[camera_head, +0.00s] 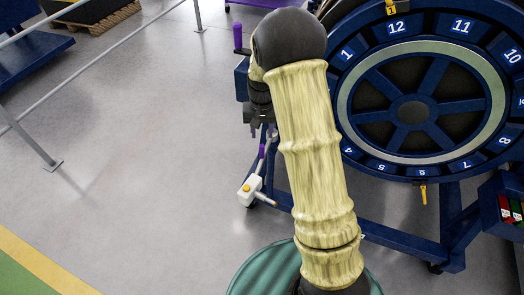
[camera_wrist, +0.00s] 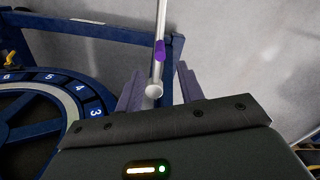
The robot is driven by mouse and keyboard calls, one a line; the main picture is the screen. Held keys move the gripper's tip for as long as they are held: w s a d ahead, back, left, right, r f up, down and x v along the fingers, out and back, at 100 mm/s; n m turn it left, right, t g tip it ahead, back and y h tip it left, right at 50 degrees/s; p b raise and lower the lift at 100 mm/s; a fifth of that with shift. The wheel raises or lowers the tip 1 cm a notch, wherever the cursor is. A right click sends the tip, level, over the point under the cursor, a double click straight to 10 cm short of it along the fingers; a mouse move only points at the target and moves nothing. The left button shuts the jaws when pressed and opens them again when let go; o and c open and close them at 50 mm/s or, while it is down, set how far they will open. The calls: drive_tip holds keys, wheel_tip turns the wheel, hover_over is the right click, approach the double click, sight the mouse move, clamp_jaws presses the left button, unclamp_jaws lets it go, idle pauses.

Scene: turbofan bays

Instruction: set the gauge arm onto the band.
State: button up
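The gauge arm shows in the head view as a thin light rod with a purple grip (camera_head: 262,152), above a white box with an orange button (camera_head: 250,189). In the wrist view a pale rod with a purple grip (camera_wrist: 160,50) ends in a white ball (camera_wrist: 154,91). My gripper (camera_wrist: 159,88) has its two fingers apart, with the rod's ball end appearing between them; I see no contact. In the head view my gripper is mostly hidden by my arm. The silver band (camera_head: 354,104) rings the dark-spoked, numbered blue wheel at right.
The wheel's blue stand (camera_head: 405,238) has legs and a low rail beside my arm. A box with red and green parts (camera_head: 507,208) is at far right. A grey railing (camera_head: 95,65) crosses the upper left. The grey floor (camera_head: 150,180) at left is clear.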

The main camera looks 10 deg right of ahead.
sight(262, 151)
wheel_tip(262, 151, down, 10)
drive_tip(key=shift+f, duration=0.15)
idle(0.3)
clamp_jaws()
